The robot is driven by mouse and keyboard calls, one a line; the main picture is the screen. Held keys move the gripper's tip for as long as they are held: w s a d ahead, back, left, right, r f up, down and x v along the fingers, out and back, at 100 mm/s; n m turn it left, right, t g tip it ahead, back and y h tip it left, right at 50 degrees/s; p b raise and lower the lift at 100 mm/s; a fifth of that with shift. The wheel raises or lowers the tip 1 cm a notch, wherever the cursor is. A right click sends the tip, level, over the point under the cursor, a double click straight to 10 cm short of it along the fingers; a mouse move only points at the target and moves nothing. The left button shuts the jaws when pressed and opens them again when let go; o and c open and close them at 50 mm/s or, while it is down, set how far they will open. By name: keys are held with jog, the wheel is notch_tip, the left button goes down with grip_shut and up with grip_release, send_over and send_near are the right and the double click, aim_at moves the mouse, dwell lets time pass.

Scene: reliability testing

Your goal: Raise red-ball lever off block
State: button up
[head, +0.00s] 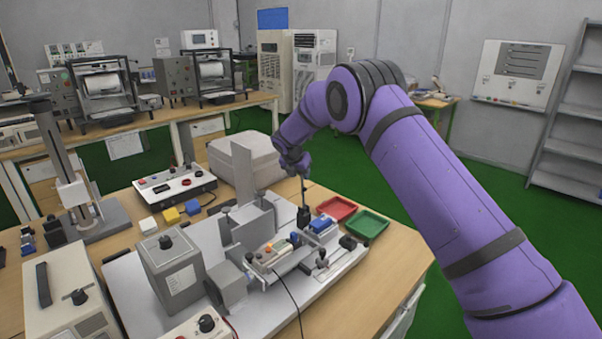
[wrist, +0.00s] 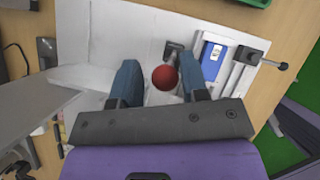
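In the wrist view the lever's red ball (wrist: 165,77) sits between the lines of my two fingers, around their tip level. A small dark metal block (wrist: 174,50) lies just beyond the ball; I cannot tell whether the lever touches it. My gripper (wrist: 161,80) is open, with a blue finger on each side of the ball and gaps showing. In the head view my gripper (head: 304,208) points down at the fixture's far right side, and the red ball cannot be made out there.
A blue-and-white block (wrist: 211,58) stands close to the right finger. Right of it is a clamp with a black-knobbed handle (wrist: 279,66). Red (head: 337,208) and green (head: 367,225) trays sit behind the fixture.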

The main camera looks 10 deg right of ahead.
jog(key=shift+o, duration=0.2)
jog(key=shift+r, duration=0.2)
jog(key=shift+s+r, duration=0.15)
jog(key=shift+r, duration=0.15)
jog(key=v, duration=1)
jog(key=shift+a, duration=0.15)
jog(key=s+d+r+m+y, duration=0.1)
jog(key=s+d+r+m, duration=0.6)
jog(key=s+r, duration=0.4)
jog(key=s+d+r+m, duration=0.7)
jog(key=s+r, duration=0.3)
jog(key=s, duration=0.3)
jog(key=s+d+f+m+y, duration=0.1)
jog(key=s+m, duration=0.7)
jog(key=s, duration=0.8)
jog(key=s+d+f+m+y, duration=0.1)
jog(key=s+d+m, duration=0.3)
jog(key=s, duration=1.2)
jog(key=f+m, duration=0.1)
jog(key=m, duration=0.2)
jog(key=shift+s+d+m, duration=0.25)
jog(key=shift+m, duration=0.15)
